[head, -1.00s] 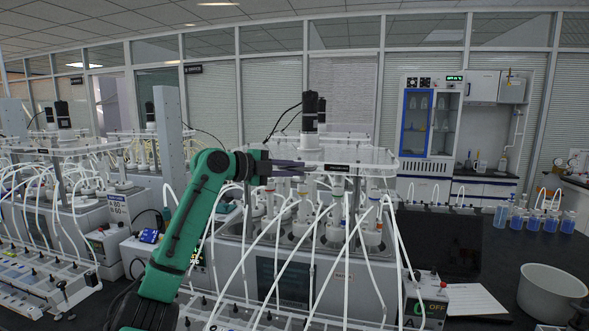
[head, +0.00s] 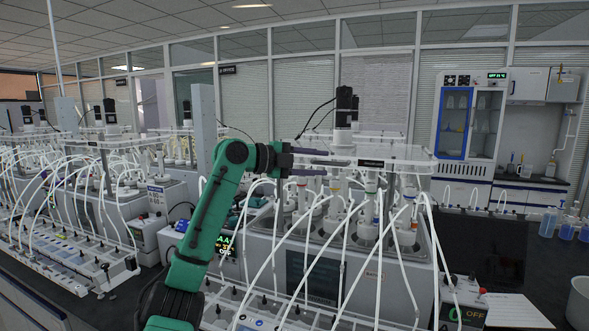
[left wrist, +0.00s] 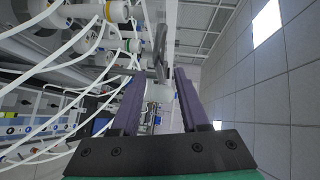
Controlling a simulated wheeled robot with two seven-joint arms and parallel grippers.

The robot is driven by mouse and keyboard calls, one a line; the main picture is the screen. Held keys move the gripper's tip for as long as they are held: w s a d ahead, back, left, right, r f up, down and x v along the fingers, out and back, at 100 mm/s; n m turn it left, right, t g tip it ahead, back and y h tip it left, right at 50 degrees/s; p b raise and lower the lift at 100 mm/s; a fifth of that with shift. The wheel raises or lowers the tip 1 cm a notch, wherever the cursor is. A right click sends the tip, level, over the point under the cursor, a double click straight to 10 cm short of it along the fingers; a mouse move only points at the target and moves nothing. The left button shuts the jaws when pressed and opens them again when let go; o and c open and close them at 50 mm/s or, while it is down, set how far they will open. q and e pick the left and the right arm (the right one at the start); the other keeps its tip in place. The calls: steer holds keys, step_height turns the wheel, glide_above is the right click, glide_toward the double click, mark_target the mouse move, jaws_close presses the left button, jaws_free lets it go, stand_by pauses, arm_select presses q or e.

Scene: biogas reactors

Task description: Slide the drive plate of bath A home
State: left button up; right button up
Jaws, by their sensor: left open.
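The drive plate (head: 405,152) of the middle bath is a flat white plate with a black label on its front edge. A black motor (head: 344,102) stands on it. It sits level above several tube-fitted bottles in the grey bath (head: 335,275), which I take to be bath A. My left gripper (head: 325,162) is open at the plate's left front, its two purple-grey fingers pointing right. In the left wrist view the fingers (left wrist: 158,95) are apart; I cannot tell if they touch the plate. My right gripper is not in view.
White tubes (head: 270,260) arch from the bottles down to the front. A control box (head: 463,305) reading OFF stands at right front. A grey column (head: 203,130) rises behind my left arm. More baths (head: 95,160) stand at left. A white bowl (head: 580,300) is at the right edge.

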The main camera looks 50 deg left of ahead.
arm_select(q)
steer(key=b+v, duration=0.4)
steer(key=v, duration=0.7)
steer(key=shift+s, duration=0.3)
steer(key=shift+a+f, duration=0.1)
